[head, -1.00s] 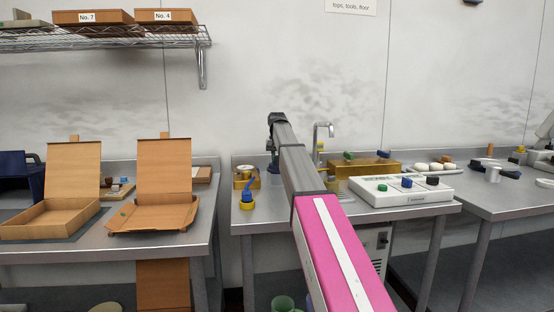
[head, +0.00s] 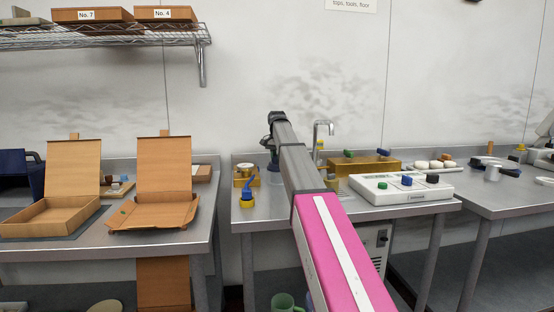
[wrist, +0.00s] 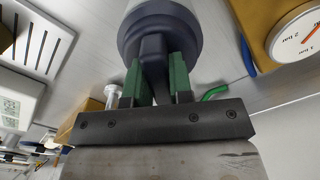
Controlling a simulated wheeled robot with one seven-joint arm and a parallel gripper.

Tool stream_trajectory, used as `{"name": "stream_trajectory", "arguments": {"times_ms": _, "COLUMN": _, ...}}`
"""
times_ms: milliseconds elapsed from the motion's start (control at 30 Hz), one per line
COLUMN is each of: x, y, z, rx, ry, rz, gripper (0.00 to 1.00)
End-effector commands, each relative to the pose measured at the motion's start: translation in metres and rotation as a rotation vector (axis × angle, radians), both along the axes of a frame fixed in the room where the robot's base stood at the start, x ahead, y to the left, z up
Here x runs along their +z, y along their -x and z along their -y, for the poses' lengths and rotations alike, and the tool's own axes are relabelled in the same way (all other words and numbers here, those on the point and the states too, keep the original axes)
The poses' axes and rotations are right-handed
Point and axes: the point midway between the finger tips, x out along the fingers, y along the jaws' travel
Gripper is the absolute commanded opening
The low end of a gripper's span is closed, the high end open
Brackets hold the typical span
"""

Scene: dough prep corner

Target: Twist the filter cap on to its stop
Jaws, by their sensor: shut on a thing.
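The filter cap (wrist: 160,32) is dark blue-grey and round, with a raised grip fin. It fills the top middle of the wrist view and sits at the end of a pale cylindrical housing. My gripper (wrist: 156,82) is shut on the fin, with a green-padded finger on each side. In the head view, part of the dark cap or its housing (head: 272,166) shows at the left edge of my arm. My arm hides the rest. The cap's seam and any stop mark cannot be made out.
A brass block with a dial gauge (wrist: 295,38) is close at the right in the wrist view. A green lever (wrist: 214,92) is near my fingers. A brass valve with a blue lever (head: 248,198) stands left of the cap. A white panel (head: 400,196) is to the right.

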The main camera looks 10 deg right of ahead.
Motion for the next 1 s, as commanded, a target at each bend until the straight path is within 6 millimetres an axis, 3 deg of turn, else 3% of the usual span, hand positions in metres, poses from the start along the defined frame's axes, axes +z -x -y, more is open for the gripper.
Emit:
{"name": "stream_trajectory", "arguments": {"times_ms": 200, "x": 0.0005, "y": -0.0004, "z": 0.0, "rx": -0.192, "ry": 0.0, "rz": 0.001, "gripper": 0.0}}
{"name": "stream_trajectory", "arguments": {"times_ms": 633, "x": 0.0005, "y": -0.0005, "z": 0.0, "rx": -0.255, "ry": 0.0, "rz": 0.002, "gripper": 0.0}}
{"name": "stream_trajectory", "arguments": {"times_ms": 1000, "x": 0.0002, "y": -0.0006, "z": 0.0, "rx": -0.515, "ry": -0.001, "rz": 0.002, "gripper": 0.0}}
